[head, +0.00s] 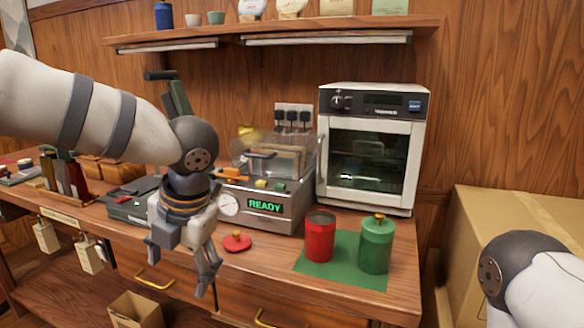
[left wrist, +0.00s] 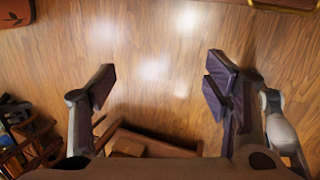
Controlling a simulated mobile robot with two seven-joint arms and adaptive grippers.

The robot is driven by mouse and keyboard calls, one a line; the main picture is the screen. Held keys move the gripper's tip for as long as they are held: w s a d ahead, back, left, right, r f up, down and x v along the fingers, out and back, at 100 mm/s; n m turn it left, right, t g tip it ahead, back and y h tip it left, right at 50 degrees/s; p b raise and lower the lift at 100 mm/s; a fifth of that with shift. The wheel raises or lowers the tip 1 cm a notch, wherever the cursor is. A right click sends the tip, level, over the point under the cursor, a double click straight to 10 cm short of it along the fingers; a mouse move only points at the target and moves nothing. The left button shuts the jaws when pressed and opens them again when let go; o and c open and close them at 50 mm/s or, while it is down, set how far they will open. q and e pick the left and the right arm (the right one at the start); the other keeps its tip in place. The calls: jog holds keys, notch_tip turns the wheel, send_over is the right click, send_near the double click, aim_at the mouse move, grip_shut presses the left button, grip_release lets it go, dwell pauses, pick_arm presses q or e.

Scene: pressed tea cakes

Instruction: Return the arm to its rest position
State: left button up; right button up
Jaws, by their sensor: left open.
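My left gripper (head: 180,265) hangs in front of the counter's front edge, left of the red lid, with its fingers spread and nothing between them. In the left wrist view its two fingers (left wrist: 161,90) stand wide apart over bare wooden floor. A rounded part of my right arm shows at the right edge of the head view; its gripper is out of the picture. A red canister (head: 320,236) without a lid and a lidded green canister (head: 376,245) stand upright on a green mat (head: 341,277). A red lid (head: 237,242) lies on the counter.
A machine reading READY (head: 265,207) stands behind the lid, with a white oven (head: 372,147) to its right. A shelf (head: 270,33) runs above. A cardboard box (head: 520,220) stands at the right, and a small open box (head: 137,310) is below the counter.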

pick_arm(q)
jog(key=s+a+f+m+t+y, duration=0.1)
jog(key=a+f+m, duration=0.2)
jog(key=f+m, duration=0.55)
jog(key=s+a+f+m+t+y, duration=0.15)
jog(key=a+f+m, duration=0.35)
jog(key=f, duration=0.7)
jog(key=s+d+f+m+g+h, duration=0.1)
jog(key=s+f+m+g+h, duration=0.1)
jog(key=s+m, duration=0.4)
jog(key=s+d+f+m+g+h, duration=0.1)
jog(key=s+f+m, duration=0.4)
jog(key=s, duration=0.9)
jog(key=s+d+f+m+g+h, duration=0.1)
jog(key=s+f+m+g+h, duration=0.1)
jog(key=s+m, duration=0.6)
jog(key=s+f+g, duration=0.1)
jog(key=s+f, duration=0.1)
jog(key=s, duration=0.1)
jog(key=shift+d+f+h, duration=0.15)
jog(key=shift+d+h, duration=0.2)
jog(key=shift+d, duration=0.05)
